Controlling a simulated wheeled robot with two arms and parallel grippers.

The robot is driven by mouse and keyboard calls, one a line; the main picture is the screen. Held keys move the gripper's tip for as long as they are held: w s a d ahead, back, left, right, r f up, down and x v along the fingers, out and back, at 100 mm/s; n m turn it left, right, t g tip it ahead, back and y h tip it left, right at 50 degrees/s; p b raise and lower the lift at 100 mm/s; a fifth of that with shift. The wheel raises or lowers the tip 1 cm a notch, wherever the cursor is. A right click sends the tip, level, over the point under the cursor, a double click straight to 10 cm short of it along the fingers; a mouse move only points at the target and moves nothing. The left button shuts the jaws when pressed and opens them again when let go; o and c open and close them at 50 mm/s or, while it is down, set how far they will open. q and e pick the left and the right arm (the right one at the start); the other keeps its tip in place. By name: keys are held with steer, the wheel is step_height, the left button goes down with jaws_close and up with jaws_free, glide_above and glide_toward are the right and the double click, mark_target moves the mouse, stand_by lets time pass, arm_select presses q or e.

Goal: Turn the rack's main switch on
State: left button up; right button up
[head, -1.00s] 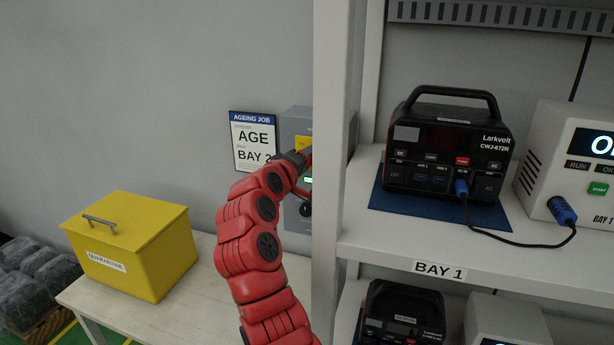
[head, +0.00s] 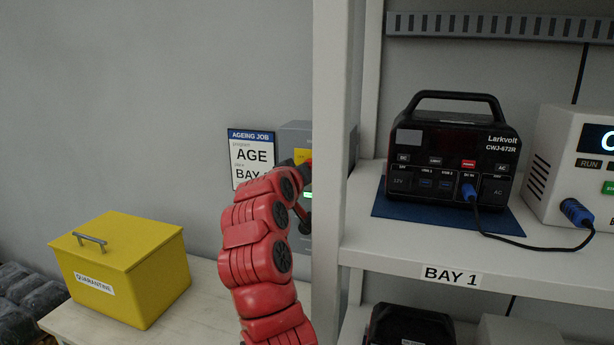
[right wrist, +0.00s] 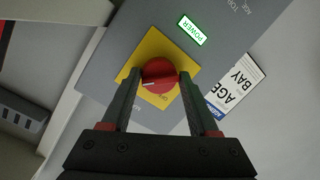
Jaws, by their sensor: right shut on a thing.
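The main switch is a red rotary knob (right wrist: 159,72) with a white mark, on a yellow plate (right wrist: 153,43) of a grey switch box (right wrist: 120,62). In the right wrist view my right gripper (right wrist: 159,76) has its two dark fingers on either side of the knob, shut on it. The white mark points toward the left finger. A green POWER lamp (right wrist: 193,30) is lit beside the plate. In the head view the switch box (head: 297,130) is partly hidden by my red right arm and the rack post. My left gripper is out of view.
The white rack post (head: 327,170) stands close to the right of my arm. A power station (head: 452,150) sits on the Bay 1 shelf. A yellow quarantine box (head: 120,268) stands on the table at left. An ageing job sign (head: 251,158) hangs beside the switch box.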

steer(key=shift+f, duration=0.1)
steer(key=o, duration=1.3)
steer(key=shift+d, duration=0.15)
steer(key=shift+s, duration=0.1)
steer(key=b+v, duration=0.2)
steer(key=v, duration=1.5)
steer(key=shift+s, duration=0.15)
